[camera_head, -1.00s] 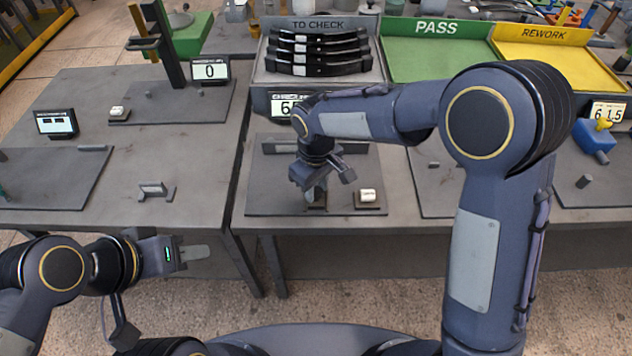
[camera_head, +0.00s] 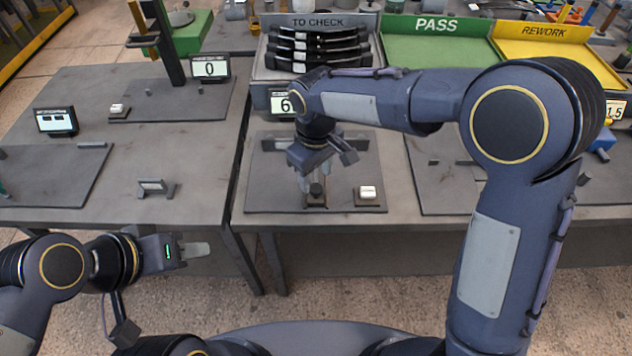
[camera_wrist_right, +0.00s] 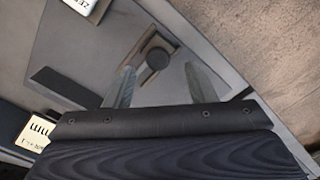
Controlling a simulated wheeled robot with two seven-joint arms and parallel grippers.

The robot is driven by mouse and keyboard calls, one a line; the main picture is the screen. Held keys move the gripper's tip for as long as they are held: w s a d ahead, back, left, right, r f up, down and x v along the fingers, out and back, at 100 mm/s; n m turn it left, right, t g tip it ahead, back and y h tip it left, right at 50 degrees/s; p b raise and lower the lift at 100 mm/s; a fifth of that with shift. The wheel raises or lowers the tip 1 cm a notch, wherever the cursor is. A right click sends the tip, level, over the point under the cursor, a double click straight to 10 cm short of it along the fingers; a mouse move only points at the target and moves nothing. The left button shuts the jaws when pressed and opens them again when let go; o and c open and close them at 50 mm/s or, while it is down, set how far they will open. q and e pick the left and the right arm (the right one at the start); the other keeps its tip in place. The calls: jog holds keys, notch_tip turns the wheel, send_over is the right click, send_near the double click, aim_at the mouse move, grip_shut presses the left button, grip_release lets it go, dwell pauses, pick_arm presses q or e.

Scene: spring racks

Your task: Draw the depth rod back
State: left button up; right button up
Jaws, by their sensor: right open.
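What looks like the depth rod is a dark round knob (camera_head: 316,190) on a small block at the front of the middle grey plate (camera_head: 270,190). In the right wrist view the knob (camera_wrist_right: 157,59) shows from above, with a short bar running from it. My right gripper (camera_head: 313,182) is over the knob. Its two fingers (camera_wrist_right: 160,82) are spread, one on each side of the knob in the picture, with nothing between them; I cannot tell whether they touch it. My left gripper (camera_head: 195,250) hangs in front of the left table, seen edge-on, so its opening is unclear.
A small block with a white top (camera_head: 368,192) sits right of the knob. A dark bar (camera_wrist_right: 62,88) lies on the plate. The TO CHECK rack (camera_head: 262,72) holds several black parts; the green PASS tray (camera_head: 430,60) and yellow REWORK tray (camera_head: 560,62) stand behind.

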notch_tip(320, 180, up, 3)
jog(key=shift+r, duration=0.3)
jog(key=shift+d, duration=0.1)
jog(key=s+d+r+m+t+y, duration=0.1)
jog(key=s+d+r+m, duration=0.2)
jog(key=d, duration=0.4)
jog(key=s+d+r+m+y, duration=0.2)
jog(key=s+d+r, duration=0.15)
jog(key=d, duration=0.35)
jog(key=s+d+f+m+t, duration=0.1)
jog(key=s+d+m+t, duration=0.1)
jog(key=s, duration=0.5)
jog(key=s+d+f+m+t, duration=0.2)
jog(key=s+d+m, duration=0.1)
jog(key=s, duration=0.4)
jog(key=shift+s+d+f+m+t+y, duration=0.2)
jog(key=shift+d+m+t+y, duration=0.15)
jog(key=shift+d, duration=0.25)
